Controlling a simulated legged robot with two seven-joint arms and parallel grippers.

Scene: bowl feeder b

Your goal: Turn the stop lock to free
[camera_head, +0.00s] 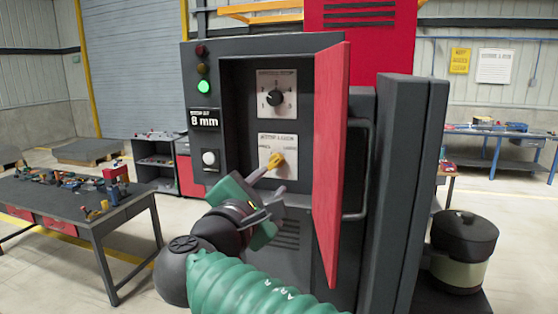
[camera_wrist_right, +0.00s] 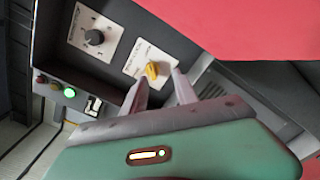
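The stop lock is a yellow knob (camera_head: 275,161) on a white plate (camera_head: 290,143) inside the grey cabinet; it tilts toward the upper right, towards the right-hand label. The plate's small lettering is blurred. The knob also shows in the right wrist view (camera_wrist_right: 153,69), just beyond my fingertips and roughly between their lines. My right gripper (camera_head: 268,180) is open and empty in front of and below the knob; its two fingers are spread apart in the right wrist view (camera_wrist_right: 160,84). Whether a finger touches the knob cannot be told. My left gripper is not in view.
A black dial (camera_head: 274,97) sits on a plate above. The red cabinet door (camera_head: 328,160) stands open just right of my gripper. A green lamp (camera_head: 204,87), an "8 mm" display (camera_head: 204,120) and a white button (camera_head: 209,158) are on the left panel.

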